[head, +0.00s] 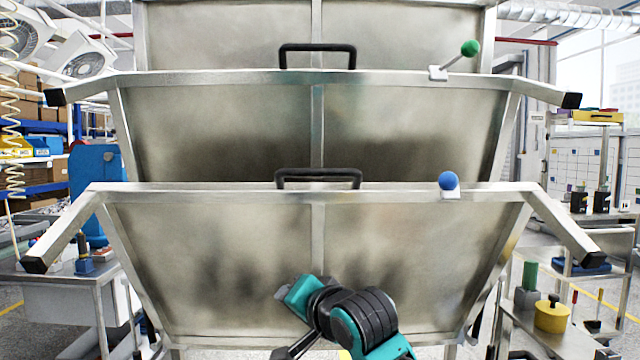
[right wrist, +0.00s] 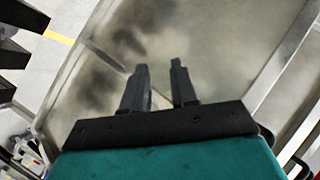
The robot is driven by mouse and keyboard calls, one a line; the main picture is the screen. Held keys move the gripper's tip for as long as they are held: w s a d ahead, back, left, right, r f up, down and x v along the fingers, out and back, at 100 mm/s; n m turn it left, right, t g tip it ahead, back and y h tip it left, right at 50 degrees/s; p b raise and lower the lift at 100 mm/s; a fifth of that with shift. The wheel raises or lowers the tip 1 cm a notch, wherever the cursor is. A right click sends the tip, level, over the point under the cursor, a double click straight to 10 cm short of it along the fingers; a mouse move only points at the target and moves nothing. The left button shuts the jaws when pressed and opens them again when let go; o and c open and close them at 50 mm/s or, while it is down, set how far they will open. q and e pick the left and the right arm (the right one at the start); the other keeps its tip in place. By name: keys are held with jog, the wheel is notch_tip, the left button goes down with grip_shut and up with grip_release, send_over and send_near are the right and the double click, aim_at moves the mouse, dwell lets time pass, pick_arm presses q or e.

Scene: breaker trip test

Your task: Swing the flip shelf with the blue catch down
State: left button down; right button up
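The flip shelf with the blue catch (head: 400,240) is the lower of the metal panels in the head view. It stands raised, its broad face toward me. The blue catch (head: 449,181) has a blue ball just above a pale block on the shelf's top rail, right of the middle. A black handle (head: 318,175) is on the same rail, near the middle. My right gripper (head: 284,291) is in front of the panel's lower middle, below the handle. In the right wrist view its fingers (right wrist: 159,68) are apart with nothing between them. My left gripper is not in view.
A second raised panel (head: 410,125) stands above and behind, with a green catch (head: 469,48) and its own handle (head: 318,47). Metal side arms with black ends stick out on both sides. A side table at right holds a yellow pot (head: 551,317).

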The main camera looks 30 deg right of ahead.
notch_tip(320, 180, up, 11)
jog(key=s+d+m+t, duration=0.1)
jog(key=s+d+m, duration=0.1)
jog(key=m, duration=0.2)
jog(key=m+t+h+b, duration=0.1)
jog(key=m+h+b, duration=0.1)
jog(key=m, duration=0.4)
send_near(321, 173)
jog(key=x, duration=0.9)
jog(key=shift+w+d, duration=0.1)
jog(key=shift+w, duration=0.3)
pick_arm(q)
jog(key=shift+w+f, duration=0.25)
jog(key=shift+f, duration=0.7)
pick_arm(e)
jog(key=shift+w, duration=0.55)
jog(key=shift+c, duration=0.3)
grip_shut()
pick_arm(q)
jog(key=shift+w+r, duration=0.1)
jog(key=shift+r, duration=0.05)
pick_arm(e)
jog(key=shift+f, duration=0.1)
